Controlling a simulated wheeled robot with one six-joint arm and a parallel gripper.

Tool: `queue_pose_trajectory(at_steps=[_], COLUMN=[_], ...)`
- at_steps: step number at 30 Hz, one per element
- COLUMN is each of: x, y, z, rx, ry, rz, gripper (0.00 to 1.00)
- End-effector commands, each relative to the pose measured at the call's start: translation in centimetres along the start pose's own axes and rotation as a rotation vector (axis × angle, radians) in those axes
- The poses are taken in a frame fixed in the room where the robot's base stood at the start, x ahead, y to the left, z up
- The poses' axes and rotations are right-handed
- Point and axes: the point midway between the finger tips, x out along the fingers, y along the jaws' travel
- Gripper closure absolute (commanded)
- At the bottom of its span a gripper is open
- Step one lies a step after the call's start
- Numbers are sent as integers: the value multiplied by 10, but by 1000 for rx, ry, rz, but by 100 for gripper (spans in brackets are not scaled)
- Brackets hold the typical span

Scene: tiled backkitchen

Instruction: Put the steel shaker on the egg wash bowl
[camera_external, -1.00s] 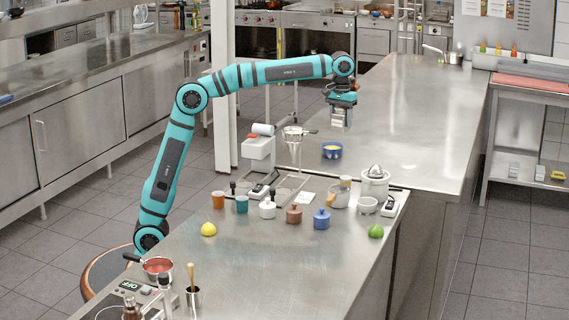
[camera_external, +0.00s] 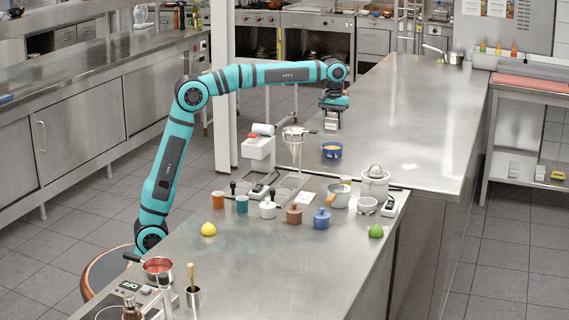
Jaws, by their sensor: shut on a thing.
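My gripper (camera_external: 333,110) points down above the far counter and is shut on the steel shaker (camera_external: 332,123), a small silvery piece that is partly hidden by the fingers.
A glass funnel on a stand (camera_external: 295,140) and a white scale-like device (camera_external: 258,153) stand left of the bowl. A white juicer (camera_external: 375,183), a grey jug (camera_external: 339,194) and several small pots are nearer. The counter right of the bowl is clear.

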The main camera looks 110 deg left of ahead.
Motion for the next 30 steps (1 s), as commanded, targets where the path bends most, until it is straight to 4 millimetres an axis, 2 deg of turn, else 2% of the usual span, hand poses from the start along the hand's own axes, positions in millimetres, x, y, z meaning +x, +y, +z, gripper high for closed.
queue_pose_trajectory(at_steps=[11, 30], x=[40, 50], y=[0, 0], z=[0, 0], rx=[0, 0], ry=[0, 0], rz=[0, 0], gripper=[74, 74])
